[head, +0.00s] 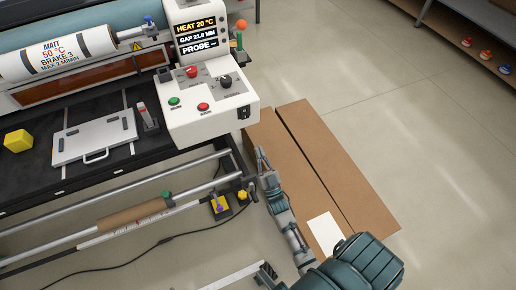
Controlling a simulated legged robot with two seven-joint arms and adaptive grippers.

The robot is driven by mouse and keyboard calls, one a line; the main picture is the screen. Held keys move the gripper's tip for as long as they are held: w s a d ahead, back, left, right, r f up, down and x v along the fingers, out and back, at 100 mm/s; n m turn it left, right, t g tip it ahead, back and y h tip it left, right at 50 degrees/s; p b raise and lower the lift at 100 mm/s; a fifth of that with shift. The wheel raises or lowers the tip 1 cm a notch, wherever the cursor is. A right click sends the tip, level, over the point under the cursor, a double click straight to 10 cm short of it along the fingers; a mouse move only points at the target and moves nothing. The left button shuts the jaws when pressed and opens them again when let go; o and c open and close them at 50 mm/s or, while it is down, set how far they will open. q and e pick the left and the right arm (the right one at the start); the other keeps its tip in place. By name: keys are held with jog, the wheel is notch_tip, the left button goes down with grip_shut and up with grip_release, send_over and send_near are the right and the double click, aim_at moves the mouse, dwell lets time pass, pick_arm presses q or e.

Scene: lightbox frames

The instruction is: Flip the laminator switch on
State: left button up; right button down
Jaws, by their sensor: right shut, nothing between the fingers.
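The laminator fills the left of the head view. Its white control box (207,118) carries a red mushroom button (191,71), a green button (174,101), a smaller red button (203,107) and a black knob (225,80). A small black switch (244,112) sits on the box's front face near its right corner; its on or off position is too small to tell. My right gripper (261,153) is shut and empty, below and a little right of that switch, apart from the box. My left gripper is not in view.
A display (197,33) above the box reads HEAT 20 °C. A flat cardboard box (330,180) lies on the floor beneath my right arm. A metal rail (130,185) runs below the laminator bed. A yellow block (18,140) sits at left. Open floor lies right.

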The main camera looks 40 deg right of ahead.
aim_at(245, 117)
jog(key=w+r, duration=0.1)
jog(key=w, duration=0.2)
jog(key=w+d+r, duration=0.1)
jog(key=w, duration=0.2)
jog(key=w+d+r+b, duration=0.1)
jog(key=w+r, duration=0.1)
jog(key=w, duration=0.1)
jog(key=shift+d, duration=0.1)
jog(key=shift+w+d, duration=0.1)
jog(key=shift+w, duration=0.25)
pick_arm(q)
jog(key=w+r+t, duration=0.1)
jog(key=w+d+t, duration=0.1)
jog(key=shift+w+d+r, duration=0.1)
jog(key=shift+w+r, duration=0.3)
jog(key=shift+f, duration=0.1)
pick_arm(e)
jog(key=shift+w+f+b, duration=0.2)
jog(key=shift+b, duration=0.6)
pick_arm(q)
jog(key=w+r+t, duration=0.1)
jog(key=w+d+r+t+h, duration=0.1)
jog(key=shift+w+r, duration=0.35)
pick_arm(e)
jog(key=shift+r, duration=0.15)
